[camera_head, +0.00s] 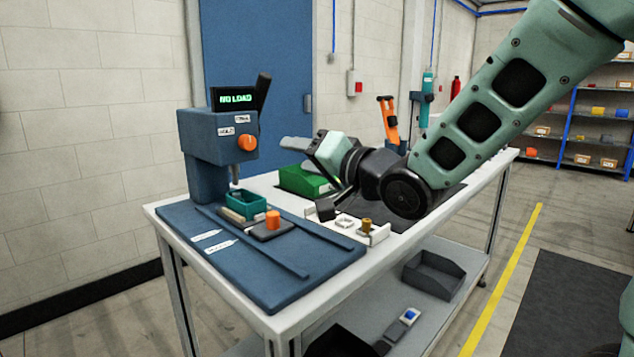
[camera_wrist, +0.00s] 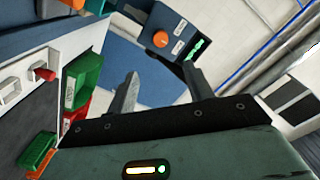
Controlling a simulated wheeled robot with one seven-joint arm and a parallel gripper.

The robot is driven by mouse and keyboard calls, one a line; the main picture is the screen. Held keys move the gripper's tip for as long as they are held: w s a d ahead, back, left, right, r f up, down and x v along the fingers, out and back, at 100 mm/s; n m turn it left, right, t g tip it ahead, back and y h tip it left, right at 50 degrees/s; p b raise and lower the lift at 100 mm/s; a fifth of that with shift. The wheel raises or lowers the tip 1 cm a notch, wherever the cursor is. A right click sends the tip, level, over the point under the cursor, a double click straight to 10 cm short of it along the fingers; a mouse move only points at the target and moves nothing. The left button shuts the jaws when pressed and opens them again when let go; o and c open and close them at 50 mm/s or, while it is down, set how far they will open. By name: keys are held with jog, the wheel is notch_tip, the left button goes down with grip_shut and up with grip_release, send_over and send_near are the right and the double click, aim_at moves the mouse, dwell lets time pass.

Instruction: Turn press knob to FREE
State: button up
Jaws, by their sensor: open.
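The knob also shows in the wrist view (camera_wrist: 160,39), beyond and roughly between my fingertips. I cannot tell which setting it points to. My gripper (camera_head: 292,146) is open and empty, to the right of the knob and apart from it, fingers pointing left towards the press. The fingers show spread in the wrist view (camera_wrist: 160,75).
A dark lever (camera_head: 262,90) rises beside the display. Below stand a teal bin (camera_head: 236,212), an orange cylinder (camera_head: 272,219) on a dark block, and a blue base plate (camera_head: 270,285). A green box (camera_head: 296,182) and white fixture (camera_head: 376,236) lie under my arm. Space between gripper and knob looks clear.

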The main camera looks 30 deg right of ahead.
jog(key=shift+b+v, duration=0.75)
jog(key=shift+v, duration=0.7)
